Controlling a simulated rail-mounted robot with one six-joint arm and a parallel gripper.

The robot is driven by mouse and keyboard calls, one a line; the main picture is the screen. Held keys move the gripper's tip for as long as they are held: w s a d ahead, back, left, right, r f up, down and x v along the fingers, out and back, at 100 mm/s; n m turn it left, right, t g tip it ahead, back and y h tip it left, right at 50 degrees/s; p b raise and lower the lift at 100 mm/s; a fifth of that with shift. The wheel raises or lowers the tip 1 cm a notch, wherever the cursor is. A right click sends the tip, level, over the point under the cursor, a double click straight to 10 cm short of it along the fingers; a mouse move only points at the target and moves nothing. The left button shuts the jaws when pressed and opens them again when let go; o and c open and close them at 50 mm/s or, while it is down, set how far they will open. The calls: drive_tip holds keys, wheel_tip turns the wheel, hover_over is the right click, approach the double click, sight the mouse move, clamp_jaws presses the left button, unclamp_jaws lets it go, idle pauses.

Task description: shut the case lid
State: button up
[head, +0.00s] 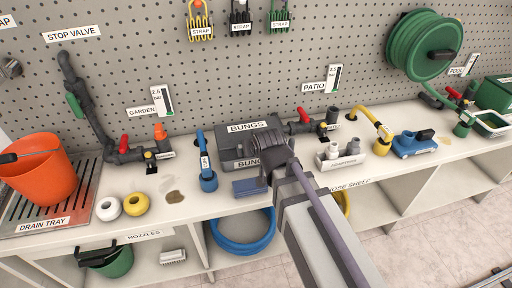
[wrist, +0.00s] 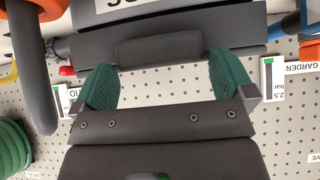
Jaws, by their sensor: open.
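The case is a dark grey box (head: 232,153) labelled BUNGS on the bench, with another BUNGS label on its lid (head: 228,134). Nothing is held between the pads. Contact with the case cannot be told.
A blue-handled tool (head: 207,172) stands left of the case, and a blue block (head: 249,187) lies in front. A PATIO pipe valve (head: 303,116) and a white adapters tray (head: 340,164) are to the right. The pegboard (head: 240,75) rises behind.

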wheel_tip(320, 180, up, 8)
drive_tip(key=p, duration=0.6)
drive_tip(key=shift+f, duration=0.2)
drive_tip(key=shift+s, duration=0.1)
drive_tip(key=s+d+f+m+g+h+p, duration=0.1)
drive_tip(key=s+d+m+g+p, duration=0.1)
drive_tip(key=s+d+g, duration=0.6)
drive_tip(key=s+d+p, duration=0.1)
drive_tip(key=s+d, duration=0.5)
drive_tip(key=shift+d+f+g+h, duration=0.3)
drive_tip(key=shift+d+f+h, duration=0.05)
drive_tip(key=shift+f+h, duration=0.05)
